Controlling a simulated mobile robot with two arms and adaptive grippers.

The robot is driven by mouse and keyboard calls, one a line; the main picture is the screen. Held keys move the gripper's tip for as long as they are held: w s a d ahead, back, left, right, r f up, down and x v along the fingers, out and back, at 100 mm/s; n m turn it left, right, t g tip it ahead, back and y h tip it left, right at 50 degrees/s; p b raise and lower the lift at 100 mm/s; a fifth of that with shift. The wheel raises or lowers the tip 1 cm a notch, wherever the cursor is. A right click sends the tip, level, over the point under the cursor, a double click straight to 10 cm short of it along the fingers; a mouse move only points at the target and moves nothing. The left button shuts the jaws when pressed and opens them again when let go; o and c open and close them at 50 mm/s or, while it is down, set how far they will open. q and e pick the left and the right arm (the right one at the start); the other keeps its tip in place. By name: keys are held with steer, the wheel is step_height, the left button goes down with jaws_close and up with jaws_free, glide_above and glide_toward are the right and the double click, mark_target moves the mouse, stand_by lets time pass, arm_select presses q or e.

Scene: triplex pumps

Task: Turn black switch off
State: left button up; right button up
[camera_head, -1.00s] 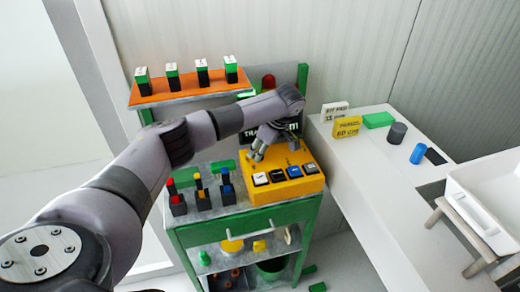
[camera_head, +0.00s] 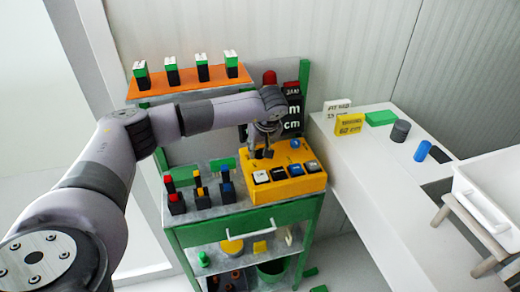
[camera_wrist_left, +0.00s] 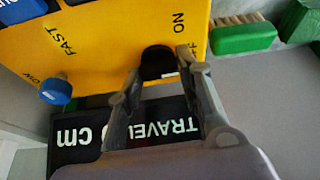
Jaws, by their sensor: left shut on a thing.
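The yellow control box (camera_head: 312,183) stands on the green cart's top. In the left wrist view, the black switch (camera_wrist_left: 157,61) is a round black knob near the edge of the yellow panel (camera_wrist_left: 115,45), close to an "ON" label. My left gripper (camera_head: 263,153) comes down over the back left of the box. In the left wrist view, its two fingers (camera_wrist_left: 160,80) stand on either side of the black knob and are shut on it. The fingers hide part of the knob. My right gripper is not in view.
A blue knob (camera_wrist_left: 56,90) with a "FAST" label sits on the same panel. Several square buttons line the box's front. A black display (camera_head: 291,115) stands behind it. Red, yellow and blue switches (camera_head: 199,190) stand left of the box.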

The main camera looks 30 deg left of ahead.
arm_select(q)
steer(key=shift+r+m, duration=0.1)
steer(key=shift+m, duration=0.3)
steer(key=o, duration=1.2)
steer(key=shift+c, duration=0.2)
steer(key=v, duration=1.2)
steer(key=shift+s, duration=0.2)
steer(key=shift+a, duration=0.1)
